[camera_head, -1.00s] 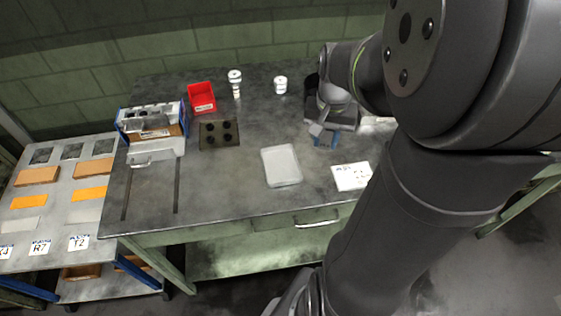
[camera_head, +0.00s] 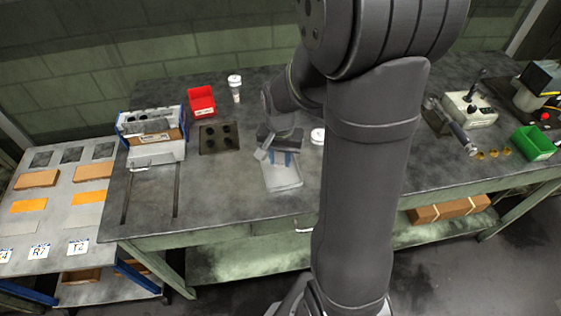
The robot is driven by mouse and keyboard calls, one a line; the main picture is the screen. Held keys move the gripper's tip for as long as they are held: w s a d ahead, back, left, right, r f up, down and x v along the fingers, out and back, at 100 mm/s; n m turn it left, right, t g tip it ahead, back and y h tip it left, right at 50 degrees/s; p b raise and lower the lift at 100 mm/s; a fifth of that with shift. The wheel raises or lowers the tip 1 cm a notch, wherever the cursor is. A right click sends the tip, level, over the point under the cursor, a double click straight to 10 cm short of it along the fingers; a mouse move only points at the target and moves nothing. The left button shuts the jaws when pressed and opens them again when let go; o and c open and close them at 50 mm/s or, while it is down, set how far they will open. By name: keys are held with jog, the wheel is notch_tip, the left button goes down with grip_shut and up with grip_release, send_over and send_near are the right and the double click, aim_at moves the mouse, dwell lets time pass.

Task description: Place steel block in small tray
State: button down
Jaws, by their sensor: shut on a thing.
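The gripper covers the tray's back edge; the front part of the tray is bare. I cannot tell whether the held piece touches the tray.
A dark plate with round holes (camera_head: 219,138), a red bin (camera_head: 202,101) and a blue-sided rack (camera_head: 152,128) stand left on the bench. A white-lidded container (camera_head: 235,82) stands behind. A control box (camera_head: 468,110) and green bin (camera_head: 533,143) are right. My arm hides the middle.

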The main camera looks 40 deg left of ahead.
jog(key=shift+f, duration=1.1)
jog(key=shift+f, duration=0.2)
jog(key=c, duration=1.1)
grip_release()
jog(key=shift+r, duration=0.1)
notch_tip(320, 180, up, 12)
jog(key=shift+r, duration=0.15)
